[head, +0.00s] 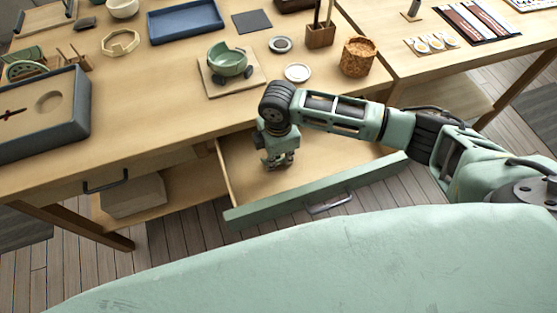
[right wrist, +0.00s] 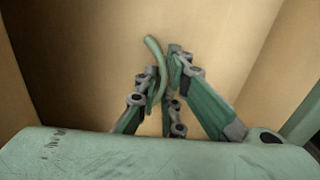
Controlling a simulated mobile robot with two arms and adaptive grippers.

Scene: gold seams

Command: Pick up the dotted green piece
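My right gripper (head: 278,162) reaches down into the open drawer (head: 240,178) under the table. In the right wrist view, a thin curved green piece (right wrist: 152,48) stands between the fingers of the gripper (right wrist: 162,76), which are close together and appear to touch it on both sides. Its upper end sticks out past the fingertips, and its lower part is partly hidden by them. I cannot make out dots on it. The piece is not discernible in the head view. My left gripper is not in view.
The drawer's wooden walls and green front (head: 310,193) surround the gripper closely; its visible floor is bare.

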